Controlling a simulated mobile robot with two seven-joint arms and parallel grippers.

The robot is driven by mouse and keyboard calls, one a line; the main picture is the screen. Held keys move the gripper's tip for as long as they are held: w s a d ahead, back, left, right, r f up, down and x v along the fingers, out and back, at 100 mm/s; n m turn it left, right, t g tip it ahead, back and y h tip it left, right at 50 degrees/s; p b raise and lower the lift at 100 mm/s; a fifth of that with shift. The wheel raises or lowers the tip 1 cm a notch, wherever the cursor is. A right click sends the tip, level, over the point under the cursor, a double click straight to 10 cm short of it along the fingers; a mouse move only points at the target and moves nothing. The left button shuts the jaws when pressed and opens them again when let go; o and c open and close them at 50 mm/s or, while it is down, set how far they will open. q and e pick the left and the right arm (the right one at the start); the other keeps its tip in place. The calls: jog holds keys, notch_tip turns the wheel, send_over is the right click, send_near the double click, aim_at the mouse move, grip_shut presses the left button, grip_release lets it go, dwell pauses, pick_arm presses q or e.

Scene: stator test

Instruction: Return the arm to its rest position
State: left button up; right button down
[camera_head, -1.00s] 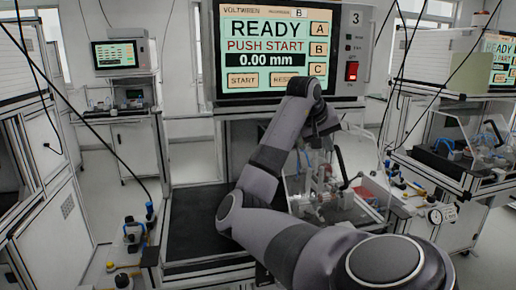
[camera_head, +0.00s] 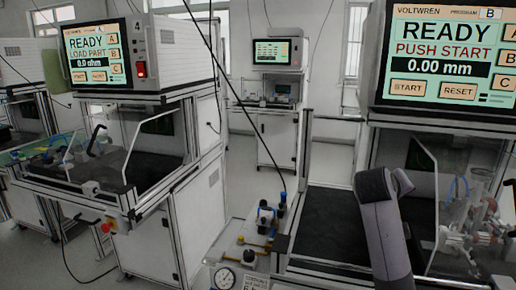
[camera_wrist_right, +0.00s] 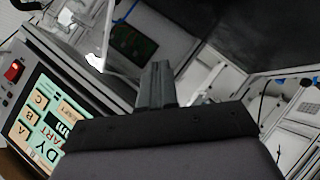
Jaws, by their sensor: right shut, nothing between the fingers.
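My right arm (camera_head: 388,230) shows at the lower right of the head view, in front of the station whose screen (camera_head: 440,50) reads READY, PUSH START. Its gripper cannot be made out there. In the right wrist view my right gripper (camera_wrist_right: 157,70) points away from the camera, with its fingers together and nothing between them. My left arm and gripper are in neither view.
A second station's screen (camera_head: 91,50) at the left reads READY, LOAD PART. A third screen (camera_head: 277,52) stands farther back. A dark work surface (camera_head: 330,228) lies left of my arm. A clear guard (camera_head: 420,205) and fixture (camera_head: 475,225) stand right of it.

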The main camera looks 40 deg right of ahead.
jog(key=s+a+f+n+t+y, duration=0.2)
jog(key=a+f+n+y, duration=0.15)
jog(key=a+f, duration=0.85)
jog(key=s+a+f+n+t+y, duration=0.1)
jog(key=s+a+f+n+y, duration=0.3)
jog(key=a+f, duration=0.75)
jog(key=s+a+f+g+y, duration=0.1)
jog(key=s+a+y, duration=0.25)
jog(key=a, duration=0.35)
jog(key=s+a+f+g+y, duration=0.15)
jog(key=s+a, duration=0.25)
jog(key=a, duration=0.4)
jog(key=w+a+f+t+y, duration=0.2)
jog(key=w+f+t, duration=0.5)
jog(key=f, duration=0.1)
jog(key=shift+t, duration=0.35)
